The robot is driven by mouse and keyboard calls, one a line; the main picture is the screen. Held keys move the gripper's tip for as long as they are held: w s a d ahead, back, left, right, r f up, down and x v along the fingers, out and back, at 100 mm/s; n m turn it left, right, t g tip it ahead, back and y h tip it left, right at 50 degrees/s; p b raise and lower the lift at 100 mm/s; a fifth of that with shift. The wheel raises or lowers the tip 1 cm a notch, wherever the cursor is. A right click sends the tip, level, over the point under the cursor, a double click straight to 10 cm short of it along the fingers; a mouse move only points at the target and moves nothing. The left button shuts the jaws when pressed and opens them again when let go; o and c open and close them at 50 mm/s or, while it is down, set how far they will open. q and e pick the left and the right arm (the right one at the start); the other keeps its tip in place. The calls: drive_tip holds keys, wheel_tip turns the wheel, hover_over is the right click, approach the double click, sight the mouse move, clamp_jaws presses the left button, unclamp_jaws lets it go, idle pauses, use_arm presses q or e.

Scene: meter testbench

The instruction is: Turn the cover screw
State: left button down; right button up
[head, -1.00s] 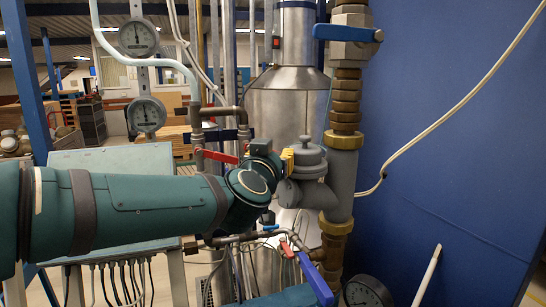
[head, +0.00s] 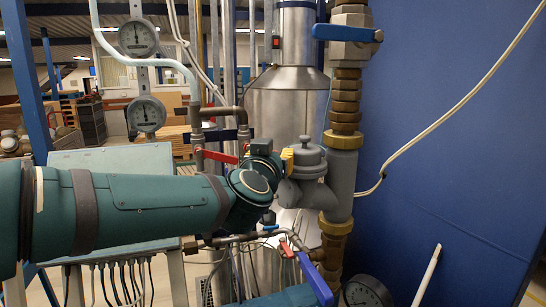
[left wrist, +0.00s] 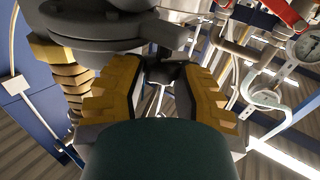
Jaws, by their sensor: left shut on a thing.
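The grey valve body (head: 311,165) with its round, stepped cover (head: 308,150) is mounted on the left of the thick vertical pipe. My left arm reaches in from the left, and its gripper (head: 288,158) touches the cover's left side. In the left wrist view, the yellow fingers of the left gripper (left wrist: 163,72) are shut on a small dark part at the edge of the grey cover (left wrist: 95,22); this looks like the cover screw (left wrist: 160,70). The screw is hidden in the head view.
A blue-handled valve (head: 348,33) is above on the pipe. A red lever (head: 221,157) and thin pipes are close behind my left wrist. A blue lever (head: 315,279) and a gauge (head: 366,293) are below. A blue wall (head: 455,150) closes the right side.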

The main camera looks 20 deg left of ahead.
use_arm(q)
drive_tip(key=shift+r, duration=0.1)
drive_tip(key=c, duration=0.6)
unclamp_jaws()
drive_tip(key=shift+h, duration=0.3)
drive_tip(key=shift+m+h, duration=0.4)
drive_tip(key=shift+h, duration=0.1)
drive_tip(key=m+h+b, duration=0.1)
drive_tip(key=h+b, duration=0.1)
drive_tip(key=b, duration=0.3)
drive_tip(key=m+g+h+b, duration=0.1)
drive_tip(key=m+h+b, duration=0.1)
drive_tip(key=b, duration=0.4)
drive_tip(key=f+m+h+b, duration=0.1)
drive_tip(key=h+b, duration=0.2)
drive_tip(key=b, duration=0.2)
drive_tip(key=shift+w+a+m+g, duration=0.15)
drive_tip(key=shift+a+m+g, duration=0.15)
drive_tip(key=shift+a+m, duration=0.1)
drive_tip(key=shift+r+m+g+h+b, duration=0.1)
drive_tip(key=shift+m+g+h+b, duration=0.2)
drive_tip(key=shift+h+b, duration=0.15)
drive_tip(key=shift+a+r+m+g+h, duration=0.1)
drive_tip(key=shift+r+m+g+h, duration=0.1)
drive_tip(key=shift+m+g+h, duration=0.5)
drive_tip(key=b+v, duration=0.2)
drive_tip(key=v, duration=1.1)
drive_tip(key=shift+s+a+f, duration=0.15)
drive_tip(key=shift+s+f, duration=0.1)
drive_tip(key=shift+s, duration=0.1)
